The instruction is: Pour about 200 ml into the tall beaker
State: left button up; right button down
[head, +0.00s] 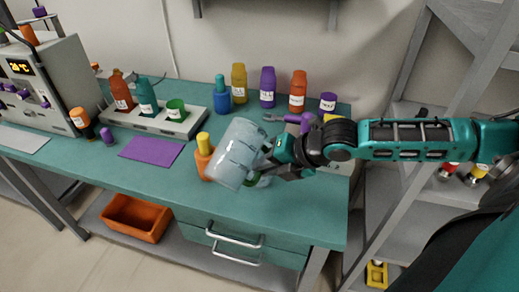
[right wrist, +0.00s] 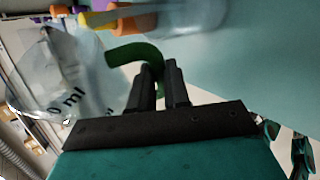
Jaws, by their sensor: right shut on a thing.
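A clear beaker (head: 238,150) with dark markings is tilted over the middle of the green bench in the head view. My right gripper (head: 271,162) is at its right side. In the right wrist view my right gripper (right wrist: 158,75) is shut on a green curved handle (right wrist: 135,52). The clear beaker (right wrist: 60,85) with "0 ml" print shows left of it. Another clear, blurred glass surface (right wrist: 195,15) shows at the top there; I cannot tell whether it is a second beaker. Liquid flow cannot be made out. My left gripper is out of view.
An orange bottle with a yellow cap (head: 204,156) stands close left of the beaker. Several coloured bottles line the bench's back, among them a yellow one (head: 239,83). A bottle rack (head: 178,125) and purple mat (head: 152,150) are farther left. The bench front is clear.

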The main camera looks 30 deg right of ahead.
jog(key=shift+a+r, duration=0.1)
jog(key=shift+r, duration=0.05)
dwell(0.6)
jog(key=n+h, duration=0.1)
jog(key=d+r+n+t+h, duration=0.1)
jog(key=h, duration=0.1)
jog(key=shift+w+r, duration=0.1)
jog(key=shift+w, duration=0.1)
